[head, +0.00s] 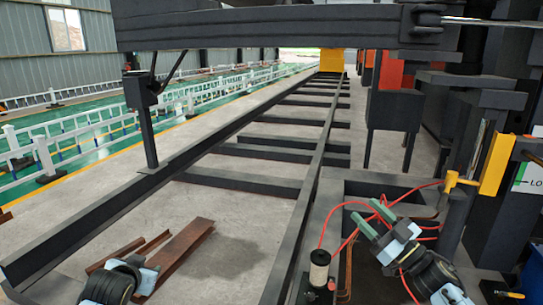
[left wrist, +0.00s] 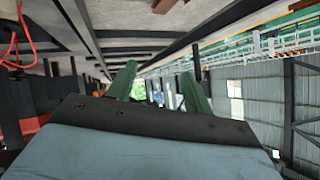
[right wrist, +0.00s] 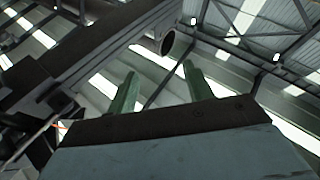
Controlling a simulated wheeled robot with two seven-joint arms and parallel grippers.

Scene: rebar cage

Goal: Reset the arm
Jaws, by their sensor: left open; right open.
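My right gripper (head: 371,217) is at the lower right of the head view, with its two green fingers pointing up and to the left. In the right wrist view its fingers (right wrist: 163,80) stand apart with nothing between them, facing the roof. My left arm shows only partly at the lower left of the head view, and its fingertips are not visible there. In the left wrist view the left gripper's green fingers (left wrist: 158,78) are apart and empty. That view is upside down, with the floor at the top.
Dark steel rails (head: 240,142) with crossbars run away over the concrete floor. A dark beam (head: 270,27) crosses the top. Brown steel pieces (head: 180,255) lie near my left arm.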

